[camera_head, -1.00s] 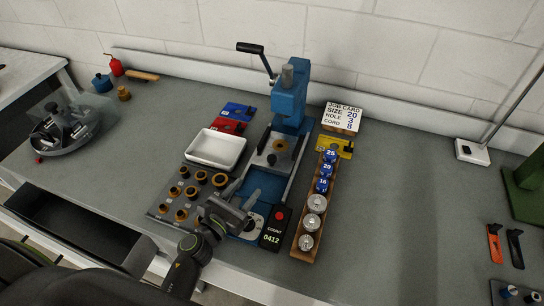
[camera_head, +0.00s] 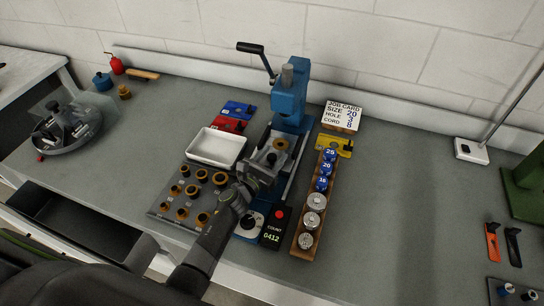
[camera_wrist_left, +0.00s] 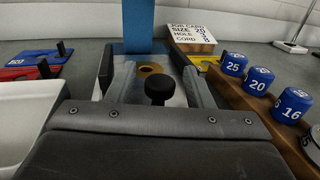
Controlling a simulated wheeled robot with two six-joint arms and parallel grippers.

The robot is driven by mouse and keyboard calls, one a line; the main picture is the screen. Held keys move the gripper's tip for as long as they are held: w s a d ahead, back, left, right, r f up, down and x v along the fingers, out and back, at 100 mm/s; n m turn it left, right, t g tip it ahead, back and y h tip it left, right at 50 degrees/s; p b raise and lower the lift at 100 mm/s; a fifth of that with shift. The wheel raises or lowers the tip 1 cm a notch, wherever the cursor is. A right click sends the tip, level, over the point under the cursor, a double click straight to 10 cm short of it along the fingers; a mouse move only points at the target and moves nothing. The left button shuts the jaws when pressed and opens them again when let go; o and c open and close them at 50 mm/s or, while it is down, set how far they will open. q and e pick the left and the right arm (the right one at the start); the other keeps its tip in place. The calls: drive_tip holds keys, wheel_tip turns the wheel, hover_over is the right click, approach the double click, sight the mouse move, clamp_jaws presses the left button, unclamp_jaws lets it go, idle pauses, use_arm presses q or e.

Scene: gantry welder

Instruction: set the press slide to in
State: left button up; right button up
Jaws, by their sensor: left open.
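The blue press (camera_head: 288,100) stands at the middle of the bench with its lever up at the left. Its slide (camera_head: 271,153) is a light metal plate in front of the column, with a brass-coloured ring (camera_head: 281,143) on it. A black knob (camera_wrist_left: 158,91) stands at the slide's near end. My left gripper (camera_wrist_left: 160,84) is open, with one finger on each side of the knob. No contact with the knob shows. The gripper covers part of the slide and the blue base in the head view. My right gripper is not in view.
A white tray (camera_head: 214,158) and a rack of ringed dies (camera_head: 162,209) lie left of the press. A wooden holder (camera_head: 300,245) with blue numbered and silver pieces, and a job card (camera_head: 342,115), lie to the right. A counter (camera_head: 272,238) sits in front.

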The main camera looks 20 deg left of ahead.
sight(277, 152)
use_arm(q)
clamp_jaws()
drive_tip(key=b+x, duration=0.1)
drive_tip(key=x, duration=0.1)
drive_tip(key=a+b+x, duration=0.1)
drive_tip(key=x, duration=0.1)
drive_tip(key=shift+w+d, duration=0.1)
drive_tip(key=shift+w, duration=0.05)
drive_tip(key=shift+r, duration=0.15)
idle(0.3)
drive_tip(key=shift+c, duration=1.1)
unclamp_jaws()
drive_tip(key=shift+o, duration=1.1)
drive_tip(key=shift+w, duration=0.15)
